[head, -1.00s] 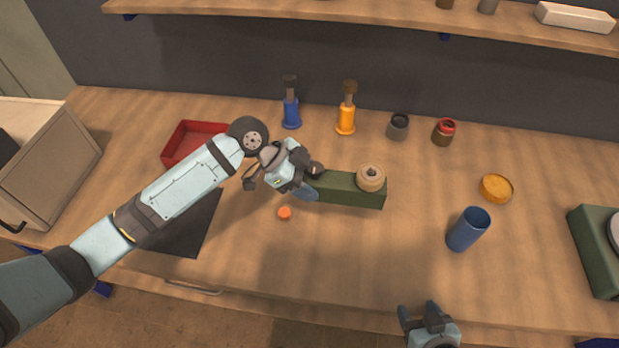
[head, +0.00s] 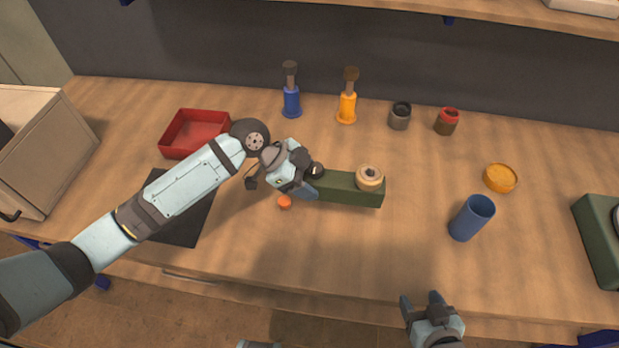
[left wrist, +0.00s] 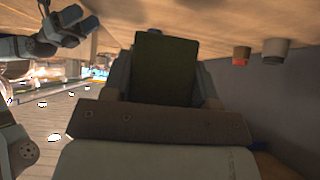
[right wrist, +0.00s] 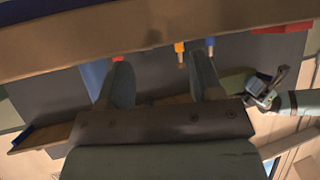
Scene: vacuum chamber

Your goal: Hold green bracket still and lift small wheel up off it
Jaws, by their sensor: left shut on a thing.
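The green bracket (head: 345,191) is a long block lying on the workbench. The small wheel (head: 370,176), a tan ring with a hole, sits on top near its right end. My left gripper (head: 314,181) is shut on the bracket's left end; the green block fills the space between its fingers in the left wrist view (left wrist: 165,65). The wheel is hidden in the left wrist view. My right gripper (head: 422,302) is open and empty at the bench's front edge, below and right of the wheel. Its spread fingers show in the right wrist view (right wrist: 162,85).
A blue cup (head: 471,219) and an orange dish (head: 500,178) stand right of the bracket. Blue (head: 291,102) and orange (head: 347,107) bottle-like items and two small jars stand behind. A red tray (head: 195,134) is at left. Bench between the bracket and front edge is clear.

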